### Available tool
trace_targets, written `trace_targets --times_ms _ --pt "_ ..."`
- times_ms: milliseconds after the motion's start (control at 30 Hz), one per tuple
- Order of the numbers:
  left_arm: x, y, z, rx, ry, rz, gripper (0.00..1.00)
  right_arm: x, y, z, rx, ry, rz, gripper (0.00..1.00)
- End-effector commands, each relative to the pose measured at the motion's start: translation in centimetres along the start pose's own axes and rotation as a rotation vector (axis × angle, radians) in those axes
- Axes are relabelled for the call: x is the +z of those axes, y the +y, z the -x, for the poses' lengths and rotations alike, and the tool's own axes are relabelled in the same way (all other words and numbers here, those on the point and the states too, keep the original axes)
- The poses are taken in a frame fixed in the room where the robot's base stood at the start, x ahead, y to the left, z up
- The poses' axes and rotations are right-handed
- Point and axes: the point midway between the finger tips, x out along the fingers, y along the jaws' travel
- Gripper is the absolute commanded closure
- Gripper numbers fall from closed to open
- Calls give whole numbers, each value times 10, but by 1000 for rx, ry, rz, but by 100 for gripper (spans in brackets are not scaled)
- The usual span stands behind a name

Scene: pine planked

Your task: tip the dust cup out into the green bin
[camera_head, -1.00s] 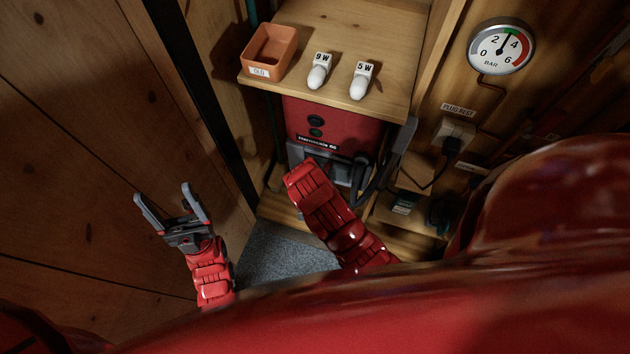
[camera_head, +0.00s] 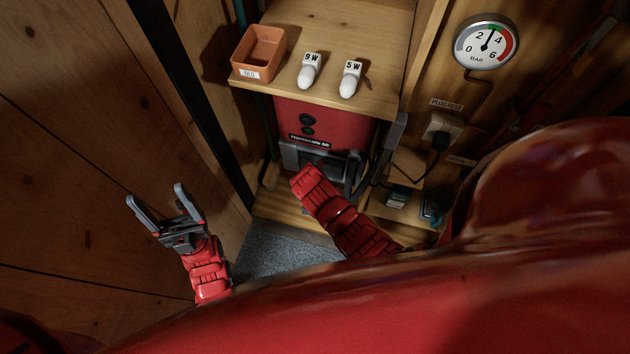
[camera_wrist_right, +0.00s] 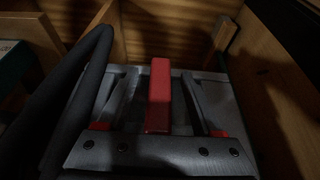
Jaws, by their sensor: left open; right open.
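A red machine (camera_head: 345,125) with a grey lower front (camera_head: 292,155) stands under the wooden shelf. My right arm reaches to that grey front in the head view, where its gripper is mostly hidden. In the right wrist view, my right gripper (camera_wrist_right: 160,78) is open, with its fingers on either side of a red bar (camera_wrist_right: 159,95) on a grey surface. The bar looks like a handle; whether the grey part is the dust cup I cannot tell. I cannot tell whether the fingers touch the bar. My left gripper (camera_head: 155,197) is open and empty at left. I see no green bin.
An orange open box (camera_head: 258,52) and two white bulbs, marked 9 W (camera_head: 308,72) and 5 W (camera_head: 350,80), sit on the shelf (camera_head: 375,35). A black hose (camera_wrist_right: 80,90) runs left of the right gripper. A plugged socket (camera_head: 437,128) and gauge (camera_head: 486,43) are at right.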

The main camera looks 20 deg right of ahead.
Motion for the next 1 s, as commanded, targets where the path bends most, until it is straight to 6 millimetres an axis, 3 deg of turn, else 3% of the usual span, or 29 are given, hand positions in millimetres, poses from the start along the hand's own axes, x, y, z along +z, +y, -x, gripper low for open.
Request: trace_targets --times_ms 333,700,900,933,1000 --pt "0 0 0 0 0 0 24 0 0 -2 0 0 0 34" --pt "0 0 0 0 0 0 24 0 0 -2 0 0 0 100" --pt "0 0 0 0 0 0 24 0 0 -2 0 0 0 100" --pt "0 0 0 0 0 0 24 0 0 -2 0 1 0 71" --pt "0 0 0 0 0 0 24 0 0 -2 0 1 0 84"
